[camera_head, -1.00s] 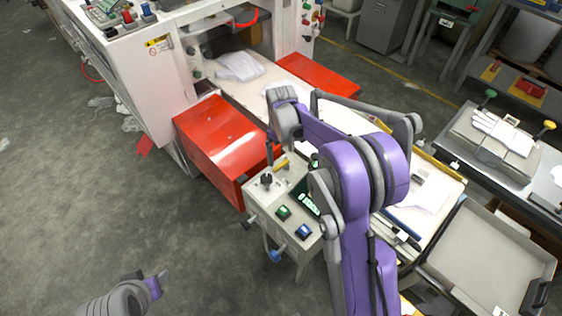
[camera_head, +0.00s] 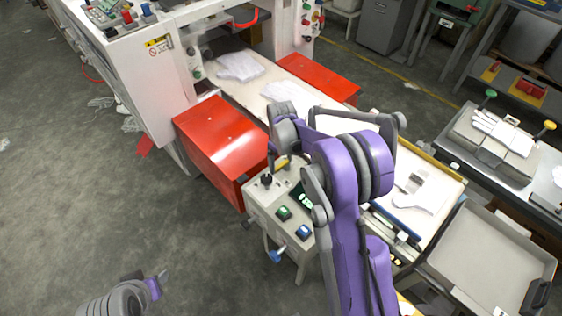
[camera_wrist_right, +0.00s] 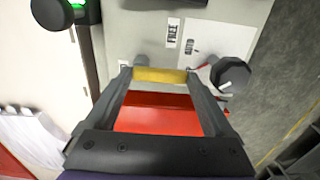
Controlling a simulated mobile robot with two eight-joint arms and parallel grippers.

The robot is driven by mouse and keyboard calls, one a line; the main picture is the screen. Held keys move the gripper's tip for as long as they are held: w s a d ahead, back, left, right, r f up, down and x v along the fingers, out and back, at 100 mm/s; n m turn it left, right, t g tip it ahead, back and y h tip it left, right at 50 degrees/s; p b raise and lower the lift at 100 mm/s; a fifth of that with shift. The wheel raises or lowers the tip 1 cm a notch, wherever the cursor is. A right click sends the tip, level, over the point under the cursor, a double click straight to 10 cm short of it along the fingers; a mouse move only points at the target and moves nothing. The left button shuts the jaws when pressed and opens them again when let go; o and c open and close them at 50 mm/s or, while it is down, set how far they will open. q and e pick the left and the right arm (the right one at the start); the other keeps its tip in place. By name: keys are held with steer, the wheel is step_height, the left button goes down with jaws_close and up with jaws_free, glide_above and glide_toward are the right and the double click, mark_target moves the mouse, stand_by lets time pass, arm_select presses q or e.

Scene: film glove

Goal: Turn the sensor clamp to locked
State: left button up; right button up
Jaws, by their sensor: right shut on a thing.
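The sensor clamp's yellow handle (camera_wrist_right: 160,76) lies crosswise between the fingertips of my right gripper (camera_wrist_right: 158,78) in the right wrist view. The gripper is shut on it. A label reading FREE (camera_wrist_right: 173,32) is on the grey panel just above the handle. In the head view the yellow handle (camera_head: 281,164) shows on the control box (camera_head: 258,199), under my right gripper (camera_head: 273,160). A locked mark is not readable. My left gripper (camera_head: 158,283) is low at the left, away from the box, and its fingers are too unclear to judge.
A black knob (camera_wrist_right: 230,75) stands right of the handle. The box carries a green button (camera_head: 284,213) and a blue button (camera_head: 304,232). A red guard (camera_head: 220,145) stands close behind it. White gloves (camera_head: 239,66) lie on the belt. The floor at left is mostly clear.

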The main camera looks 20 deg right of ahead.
steer(key=shift+c, duration=0.8)
arm_select(q)
steer(key=shift+f, duration=0.15)
arm_select(e)
steer(key=shift+w+f+m+b, duration=0.1)
steer(key=shift+w+m+b, duration=0.15)
steer(key=shift+m+b, duration=0.75)
steer(key=m, duration=0.3)
steer(key=w+m+b, duration=0.1)
steer(key=m, duration=0.2)
steer(key=shift+w, duration=0.15)
steer(key=m, duration=0.1)
steer(key=m+b, duration=0.1)
steer(key=m, duration=0.1)
steer(key=w+m, duration=0.1)
steer(key=m, duration=0.1)
steer(key=shift+d+b, duration=0.3)
steer(key=shift+d, duration=0.1)
arm_select(q)
step_height(320, 180, down, 7)
steer(key=s, duration=0.2)
steer(key=shift+r+b, duration=0.2)
steer(key=shift+b, duration=0.2)
arm_select(e)
steer(key=shift+w+d+m, duration=0.15)
steer(key=shift+d+m, duration=0.1)
steer(key=shift+m, duration=0.95)
steer(key=shift+w+d+m, duration=0.15)
steer(key=shift+d+m, duration=0.05)
steer(key=shift+m, duration=1)
